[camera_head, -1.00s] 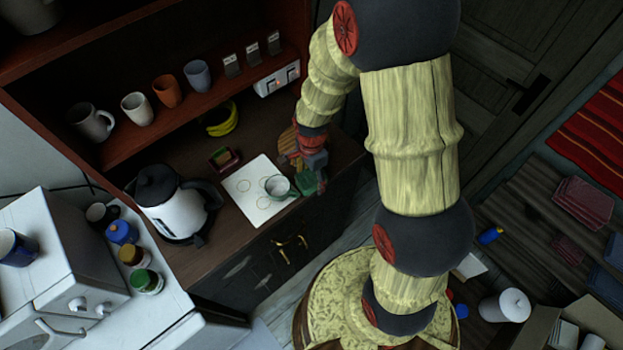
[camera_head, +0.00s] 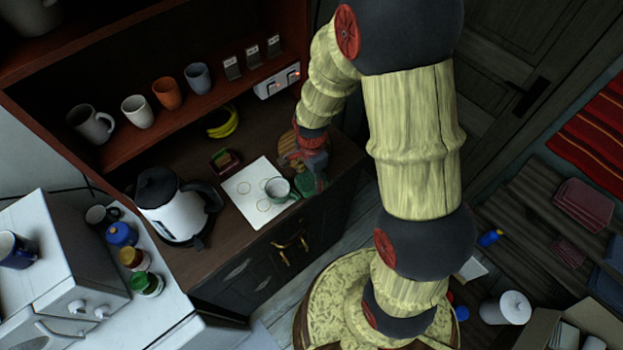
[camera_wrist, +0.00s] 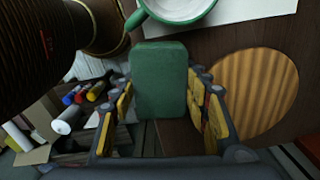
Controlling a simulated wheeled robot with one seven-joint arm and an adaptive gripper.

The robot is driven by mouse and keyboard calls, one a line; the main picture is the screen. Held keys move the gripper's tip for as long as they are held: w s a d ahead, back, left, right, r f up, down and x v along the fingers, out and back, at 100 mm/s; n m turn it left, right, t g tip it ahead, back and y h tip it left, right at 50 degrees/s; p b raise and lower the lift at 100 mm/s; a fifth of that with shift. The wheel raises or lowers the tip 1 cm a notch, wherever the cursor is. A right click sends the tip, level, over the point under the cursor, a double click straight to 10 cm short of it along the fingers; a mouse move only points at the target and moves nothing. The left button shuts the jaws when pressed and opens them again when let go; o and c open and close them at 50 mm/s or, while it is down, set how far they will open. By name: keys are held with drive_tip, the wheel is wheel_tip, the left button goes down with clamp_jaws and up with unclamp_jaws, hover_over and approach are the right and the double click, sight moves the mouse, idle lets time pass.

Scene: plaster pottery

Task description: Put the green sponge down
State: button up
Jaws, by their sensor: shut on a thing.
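The green sponge (camera_wrist: 160,80) is upright between the fingers of my gripper (camera_wrist: 163,98) in the wrist view. The gripper is shut on it. In the head view the sponge (camera_head: 311,184) shows just below my gripper (camera_head: 314,165), near the front edge of the wooden counter (camera_head: 341,163). A green mug with a pale inside (camera_head: 279,189) stands close to the left of the sponge. It also shows at the top of the wrist view (camera_wrist: 178,8). I cannot tell whether the sponge touches the counter.
A round striped wooden board (camera_wrist: 255,95) lies beside the gripper. A white sheet with ring marks (camera_head: 240,184) lies under the mug. A kettle (camera_head: 172,205), a small dark red box (camera_head: 225,161) and bananas (camera_head: 223,122) stand farther off. The counter's front edge is close.

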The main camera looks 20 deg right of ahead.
sight(312, 179)
drive_tip(key=shift+w+r, duration=0.1)
drive_tip(key=shift+r, duration=0.3)
drive_tip(key=shift+s+r, duration=0.2)
drive_tip(key=shift+r, duration=1.05)
drive_tip(key=s+d+r, duration=0.2)
drive_tip(key=s+r, duration=0.7)
drive_tip(key=s, duration=0.4)
drive_tip(key=shift+s+r+p, duration=0.15)
drive_tip(key=shift+s+p, duration=0.2)
